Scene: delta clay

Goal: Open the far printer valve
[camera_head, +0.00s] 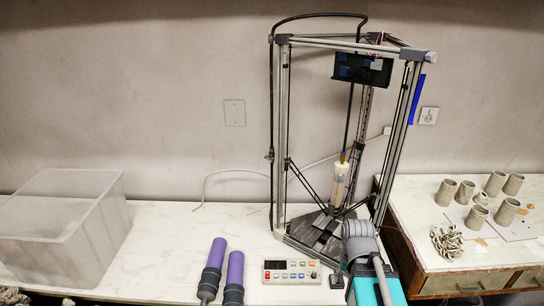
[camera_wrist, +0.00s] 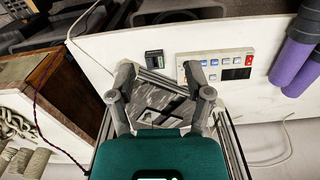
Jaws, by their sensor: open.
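The clay printer (camera_head: 282,120) is a tall three-post metal frame standing on the white bench. A black hose runs up its left post and over the top. A small dark fitting (camera_head: 269,156) on that hose may be a valve, but it is too small to tell its state. A clay-filled tube (camera_head: 340,182) hangs inside the frame over the dark base plate (camera_head: 322,232). My gripper (camera_wrist: 164,86) is open and empty in the wrist view, with the grey base plate (camera_wrist: 165,104) beyond its fingers. No valve is clearly visible there.
A control box (camera_head: 291,272) with coloured buttons and two purple cylinders (camera_head: 228,272) lie at the front. A clear bin (camera_head: 60,225) stands left. Clay cups (camera_head: 447,192) stand on the wooden cabinet (camera_head: 465,284) at right. The bench between bin and printer is mostly clear.

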